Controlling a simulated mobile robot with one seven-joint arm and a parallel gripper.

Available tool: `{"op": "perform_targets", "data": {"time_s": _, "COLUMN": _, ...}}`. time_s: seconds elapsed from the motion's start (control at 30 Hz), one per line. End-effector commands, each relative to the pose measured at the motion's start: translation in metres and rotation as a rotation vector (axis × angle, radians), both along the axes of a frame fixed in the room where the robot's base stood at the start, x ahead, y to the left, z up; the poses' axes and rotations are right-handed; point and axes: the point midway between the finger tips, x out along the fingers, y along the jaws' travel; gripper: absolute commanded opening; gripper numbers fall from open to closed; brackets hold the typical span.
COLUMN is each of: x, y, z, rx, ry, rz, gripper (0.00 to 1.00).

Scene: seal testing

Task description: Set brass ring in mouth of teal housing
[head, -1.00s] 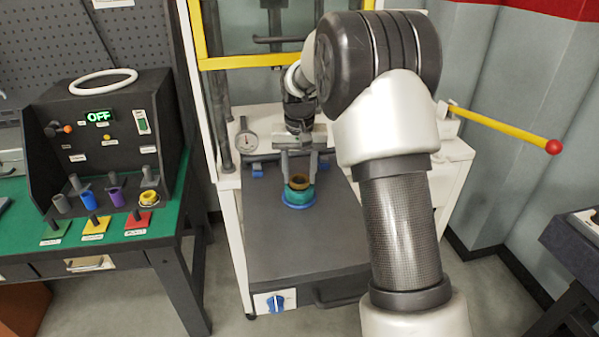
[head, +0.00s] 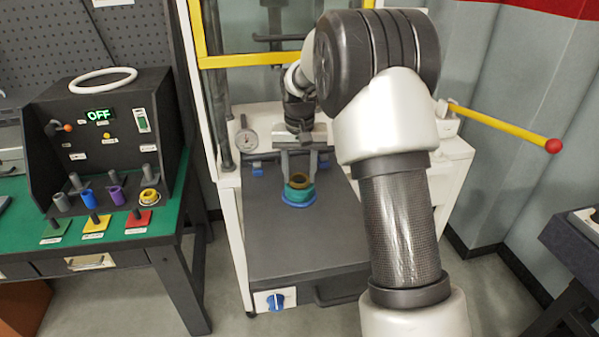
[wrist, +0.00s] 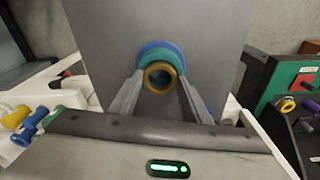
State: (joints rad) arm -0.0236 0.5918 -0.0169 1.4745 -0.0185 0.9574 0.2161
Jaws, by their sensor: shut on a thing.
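The brass ring (head: 299,180) is at the mouth of the teal housing (head: 300,193), which stands upright on a blue base ring (head: 299,202) on the dark press plate. My gripper (head: 299,177) is shut on the brass ring, one finger on each side, above the housing. In the wrist view the ring (wrist: 160,77) lies between my fingertips (wrist: 159,80), with the teal housing (wrist: 143,63) behind it and a little off toward the top left. I cannot tell whether the ring is seated or just above the mouth.
The dark plate (head: 290,243) is clear around the housing. A dial gauge (head: 247,140) and a yellow frame bar (head: 240,61) are near my arm. A yellow lever with a red ball (head: 553,146) sticks out right. A green bench (head: 30,226) with colored parts stands left.

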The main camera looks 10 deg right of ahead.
Motion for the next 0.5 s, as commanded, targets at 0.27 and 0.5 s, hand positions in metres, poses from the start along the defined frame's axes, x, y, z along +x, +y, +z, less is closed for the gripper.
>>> {"op": "perform_targets", "data": {"time_s": 0.27, "x": 0.0001, "y": 0.0, "z": -0.0044, "rx": 0.0, "ry": 0.0, "rz": 0.0, "gripper": 0.17}}
{"op": "perform_targets", "data": {"time_s": 0.5, "x": -0.0001, "y": 0.0, "z": -0.0064, "rx": 0.0, "ry": 0.001, "rz": 0.0, "gripper": 0.17}}
